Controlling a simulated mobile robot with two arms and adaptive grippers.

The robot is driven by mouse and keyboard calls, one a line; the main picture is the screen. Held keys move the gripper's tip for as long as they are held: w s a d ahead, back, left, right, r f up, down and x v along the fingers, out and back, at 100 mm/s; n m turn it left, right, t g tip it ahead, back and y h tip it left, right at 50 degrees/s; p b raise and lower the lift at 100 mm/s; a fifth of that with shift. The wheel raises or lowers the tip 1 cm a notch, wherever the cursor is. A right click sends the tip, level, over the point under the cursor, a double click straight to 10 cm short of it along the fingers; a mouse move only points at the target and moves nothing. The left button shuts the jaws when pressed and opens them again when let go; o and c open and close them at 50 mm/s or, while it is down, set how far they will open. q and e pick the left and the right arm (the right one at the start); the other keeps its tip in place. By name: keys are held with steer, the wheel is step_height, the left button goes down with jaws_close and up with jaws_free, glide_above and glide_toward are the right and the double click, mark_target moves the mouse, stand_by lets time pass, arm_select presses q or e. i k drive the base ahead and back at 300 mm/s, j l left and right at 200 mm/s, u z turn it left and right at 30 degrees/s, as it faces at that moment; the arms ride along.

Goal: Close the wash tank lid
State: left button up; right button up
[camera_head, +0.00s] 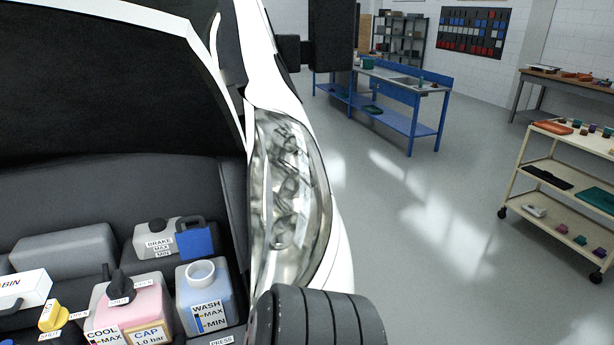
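The wash tank (204,308) is a pale bluish-white reservoir at the lower middle of the engine bay, labelled WASH with MAX and MIN marks. Its round white filler neck (201,272) is uncovered. A blue lid (196,241) stands raised behind the neck, with dark parts at its upper edge. It is apart from the opening and partly overlaps the brake reservoir in the picture. Neither of my grippers can be made out in the head view.
Left of the tank are the pink coolant tank (140,304) with a black cap, a yellow knob (53,315) and the brake reservoir (152,240). The headlight (287,195) borders the bay. A dark ribbed round shape (317,318) fills the bottom middle.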

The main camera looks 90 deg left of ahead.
mark_target(194, 243)
steer(key=i+l+u, duration=0.1)
steer(key=u, duration=2.05)
